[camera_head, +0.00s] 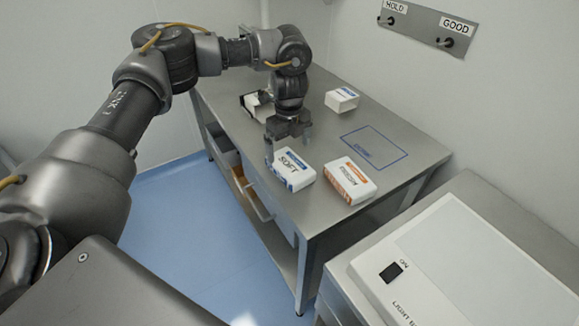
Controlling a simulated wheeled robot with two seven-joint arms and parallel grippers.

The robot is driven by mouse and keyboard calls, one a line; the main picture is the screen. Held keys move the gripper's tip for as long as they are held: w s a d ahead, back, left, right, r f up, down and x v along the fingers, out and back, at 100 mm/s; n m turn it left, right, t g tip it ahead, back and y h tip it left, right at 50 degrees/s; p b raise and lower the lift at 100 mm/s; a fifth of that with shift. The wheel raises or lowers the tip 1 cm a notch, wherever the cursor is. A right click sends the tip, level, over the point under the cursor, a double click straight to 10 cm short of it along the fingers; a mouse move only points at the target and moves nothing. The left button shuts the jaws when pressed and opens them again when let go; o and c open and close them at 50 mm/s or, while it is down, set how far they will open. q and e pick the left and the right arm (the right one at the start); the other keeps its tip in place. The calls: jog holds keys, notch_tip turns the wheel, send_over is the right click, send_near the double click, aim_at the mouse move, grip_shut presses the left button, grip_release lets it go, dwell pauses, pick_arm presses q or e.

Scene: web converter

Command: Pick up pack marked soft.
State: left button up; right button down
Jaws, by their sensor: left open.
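The pack marked SOFT (293,171) is white with a blue band and lies flat on the steel table (395,125), near its front left edge. My left gripper (287,145) points down just above and behind this pack. Its jaws are open, with one finger near the pack's left end. I cannot tell whether a finger touches the pack. My right gripper is not in view.
An orange-banded white pack (350,181) lies just right of the SOFT pack. Another white pack (342,99) is at the back, and a white and black item (257,106) is partly behind my arm. A blue-outlined area (375,147) is empty. A light box (465,265) stands at right.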

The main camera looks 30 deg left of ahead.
aim_at(290, 164)
pick_arm(q)
jog(key=f, duration=0.2)
jog(key=shift+w+d+f, duration=0.2)
jog(key=shift+w+f, duration=0.05)
jog(key=shift+f, duration=0.1)
jog(key=shift+w+f, duration=0.1)
jog(key=shift+f, duration=0.2)
jog(key=shift+a, duration=0.1)
jog(key=shift+a+f+p, duration=0.1)
jog(key=shift+f+p, duration=0.25)
jog(key=shift+p, duration=0.3)
notch_tip(290, 164, down, 4)
jog(key=shift+r+p, duration=0.15)
jog(key=shift+p, duration=0.55)
jog(key=shift+f, duration=0.4)
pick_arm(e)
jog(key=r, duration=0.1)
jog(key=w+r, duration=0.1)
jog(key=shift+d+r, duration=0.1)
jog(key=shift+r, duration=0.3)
